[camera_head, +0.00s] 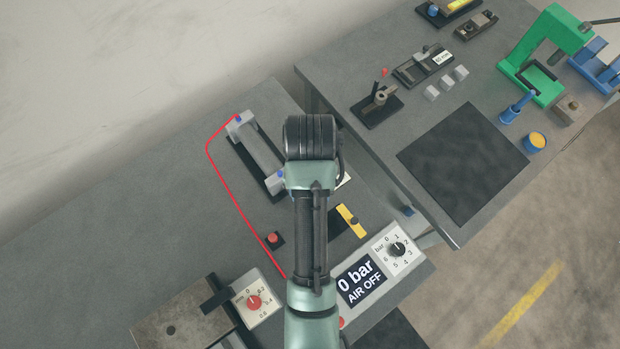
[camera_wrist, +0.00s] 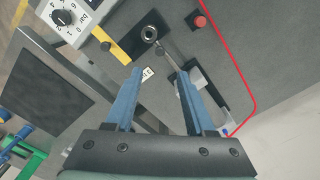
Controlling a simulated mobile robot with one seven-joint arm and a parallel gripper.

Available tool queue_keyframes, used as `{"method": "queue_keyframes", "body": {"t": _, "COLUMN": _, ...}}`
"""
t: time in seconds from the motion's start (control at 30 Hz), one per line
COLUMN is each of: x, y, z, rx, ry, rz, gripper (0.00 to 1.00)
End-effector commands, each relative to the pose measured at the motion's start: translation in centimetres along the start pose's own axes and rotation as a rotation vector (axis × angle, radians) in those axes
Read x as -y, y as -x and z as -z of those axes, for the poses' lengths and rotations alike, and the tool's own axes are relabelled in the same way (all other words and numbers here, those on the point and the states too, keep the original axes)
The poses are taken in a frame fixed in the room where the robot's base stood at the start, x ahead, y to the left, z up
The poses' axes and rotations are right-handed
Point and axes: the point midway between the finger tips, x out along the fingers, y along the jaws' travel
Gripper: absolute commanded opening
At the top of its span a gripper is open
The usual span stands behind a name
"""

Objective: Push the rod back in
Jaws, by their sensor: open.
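A grey cylinder (camera_head: 258,150) lies on a black base on the bench, with a blue fitting at each end and a red air line. In the wrist view a thin metal rod (camera_wrist: 168,50) sticks out of the cylinder and ends in a dark round eye (camera_wrist: 149,33). My gripper (camera_wrist: 159,73) is open, its two blue fingers apart over the rod and cylinder area, touching nothing that I can make out. Its fingers are hidden in the head view.
A display (camera_head: 361,281) reads "0 bar AIR OFF" beside a bar dial (camera_head: 397,249). A yellow plate (camera_head: 347,214) and a red button (camera_head: 273,238) are near the rod side. A second table with a black mat (camera_head: 462,160) and several fixtures stands right.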

Motion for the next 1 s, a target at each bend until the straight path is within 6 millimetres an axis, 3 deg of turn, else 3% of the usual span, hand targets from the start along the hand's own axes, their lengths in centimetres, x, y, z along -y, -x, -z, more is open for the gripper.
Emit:
{"method": "queue_keyframes", "body": {"t": 0.3, "x": 0.0, "y": -6.5, "z": -0.1, "rx": 0.002, "ry": 0.002, "rz": -0.001, "gripper": 0.55}}
{"method": "queue_keyframes", "body": {"t": 0.5, "x": 0.0, "y": -9.7, "z": 0.1, "rx": -0.003, "ry": 0.001, "rz": 0.000, "gripper": 0.55}}
{"method": "queue_keyframes", "body": {"t": 0.7, "x": 0.0, "y": -11.1, "z": 0.2, "rx": -0.005, "ry": 0.001, "rz": 0.000, "gripper": 0.55}}
{"method": "queue_keyframes", "body": {"t": 1.0, "x": 0.0, "y": -11.4, "z": 0.2, "rx": -0.007, "ry": 0.001, "rz": 0.001, "gripper": 0.55}}
